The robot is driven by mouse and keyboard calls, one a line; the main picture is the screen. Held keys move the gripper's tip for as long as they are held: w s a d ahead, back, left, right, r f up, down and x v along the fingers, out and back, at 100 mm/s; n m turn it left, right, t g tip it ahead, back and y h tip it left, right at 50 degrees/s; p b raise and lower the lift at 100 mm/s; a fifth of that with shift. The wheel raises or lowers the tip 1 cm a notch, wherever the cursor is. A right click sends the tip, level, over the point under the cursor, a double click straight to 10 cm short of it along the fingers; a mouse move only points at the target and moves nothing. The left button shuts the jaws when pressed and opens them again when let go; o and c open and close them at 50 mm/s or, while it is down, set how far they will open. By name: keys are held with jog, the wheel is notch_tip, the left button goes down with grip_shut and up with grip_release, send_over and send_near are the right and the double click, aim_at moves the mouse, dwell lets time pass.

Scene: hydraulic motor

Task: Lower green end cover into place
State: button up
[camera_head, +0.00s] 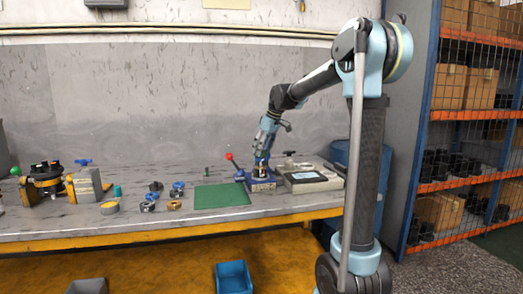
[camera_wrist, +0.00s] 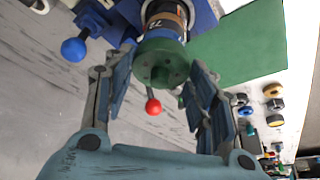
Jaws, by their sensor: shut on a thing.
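The green end cover (camera_wrist: 162,62) is a round flanged disc with small holes, in the middle of the wrist view. My gripper (camera_wrist: 163,75) is shut on it, with one finger on each side. Right behind the cover in that view is a dark cylindrical motor body (camera_wrist: 168,14) with an orange band. I cannot tell whether cover and body touch. The body is at a blue fixture (camera_wrist: 203,14), which in the head view (camera_head: 262,184) stands on the bench. There my gripper (camera_head: 262,160) is right above the fixture, and the cover is too small to make out.
A red-ball lever (camera_head: 229,156) rises at the fixture's left. A green mat (camera_head: 221,196) lies left of it, with several small rings and parts (camera_head: 150,206) beyond. A grey case (camera_head: 312,180) sits close on the right. A yellow-and-black assembly (camera_head: 46,180) stands at the bench's left.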

jog(key=shift+f, duration=0.55)
dwell(2.7)
jog(key=o, duration=1.4)
jog(key=shift+c, duration=0.2)
jog(key=shift+o, duration=0.2)
jog(key=o, duration=0.4)
jog(key=shift+c, duration=0.2)
jog(key=shift+r, duration=2.4)
jog(key=shift+d, duration=0.1)
